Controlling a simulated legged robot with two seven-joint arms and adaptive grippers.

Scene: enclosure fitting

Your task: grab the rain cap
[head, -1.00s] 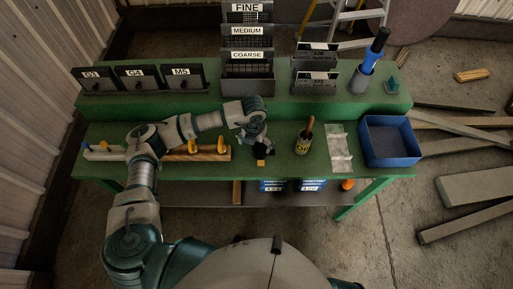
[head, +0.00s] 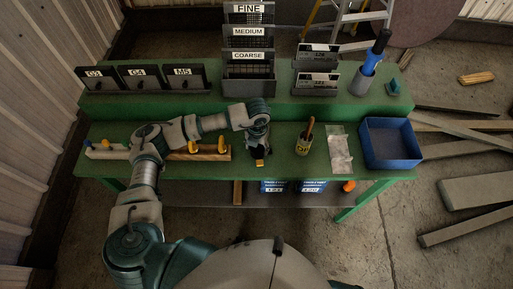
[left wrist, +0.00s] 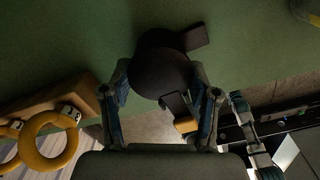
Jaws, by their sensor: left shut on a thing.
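The rain cap, a dark round piece with flat tabs (left wrist: 162,68), sits between the fingers of my left gripper (left wrist: 162,100) in the left wrist view. The gripper is shut on it, just above the green bench top. In the head view my left gripper (head: 259,148) is over the front middle of the bench, and the dark cap is hard to make out against it. A small yellow-orange piece (left wrist: 186,124) shows by the lower tab; I cannot tell what it belongs to. I cannot make out my right gripper.
The green bench (head: 285,165) has a wooden rail with yellow rings (head: 210,155) at left. To the right stand a tin with a brush (head: 304,145), a clear bag (head: 340,150) and a blue bin (head: 390,143). Labelled racks (head: 249,85) stand on the raised back shelf.

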